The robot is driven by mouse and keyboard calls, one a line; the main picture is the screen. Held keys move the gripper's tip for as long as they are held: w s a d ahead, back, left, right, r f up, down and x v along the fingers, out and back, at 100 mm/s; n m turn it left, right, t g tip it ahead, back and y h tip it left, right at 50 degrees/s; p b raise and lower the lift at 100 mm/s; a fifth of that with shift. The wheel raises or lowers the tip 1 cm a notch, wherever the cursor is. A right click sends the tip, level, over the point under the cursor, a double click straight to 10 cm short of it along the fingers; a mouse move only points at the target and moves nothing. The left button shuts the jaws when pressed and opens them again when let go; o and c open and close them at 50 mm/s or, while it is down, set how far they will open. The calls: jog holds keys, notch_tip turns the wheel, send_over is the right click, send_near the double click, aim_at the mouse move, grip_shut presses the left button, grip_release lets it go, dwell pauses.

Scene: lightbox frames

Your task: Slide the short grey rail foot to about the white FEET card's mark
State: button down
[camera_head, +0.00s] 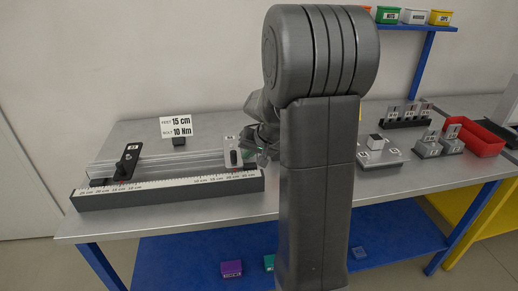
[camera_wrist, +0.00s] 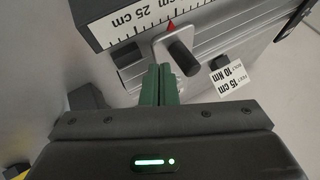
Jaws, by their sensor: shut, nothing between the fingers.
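The short grey rail foot (camera_head: 233,153) sits at the right end of the rail (camera_head: 185,160) in the head view. In the wrist view the foot (camera_wrist: 160,50) is a light grey plate with a black knob and a red pointer at the scale, near the printed 25 cm. The white FEET card (camera_head: 176,127) stands behind the rail and reads 15 cm and 10 Nm; it also shows in the wrist view (camera_wrist: 231,80). My gripper (camera_wrist: 161,72) is shut and empty, its green fingertips close beside the foot. I cannot tell whether they touch.
The ruler (camera_head: 170,190) runs along the rail's front. A black foot (camera_head: 127,162) stands at the rail's left end. Right of my arm are a grey plate with a white block (camera_head: 375,142), several grey stands (camera_head: 428,145) and a red bin (camera_head: 482,139). The bench behind the rail is mostly clear.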

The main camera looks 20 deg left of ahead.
jog(key=shift+s+a, duration=0.15)
jog(key=shift+a, duration=0.5)
jog(key=shift+a, duration=0.1)
jog(key=s+a, duration=0.2)
jog(key=a, duration=0.1)
jog(key=s+a, duration=0.1)
jog(key=a, duration=0.1)
jog(key=shift+s, duration=0.1)
jog(key=shift+d, duration=0.1)
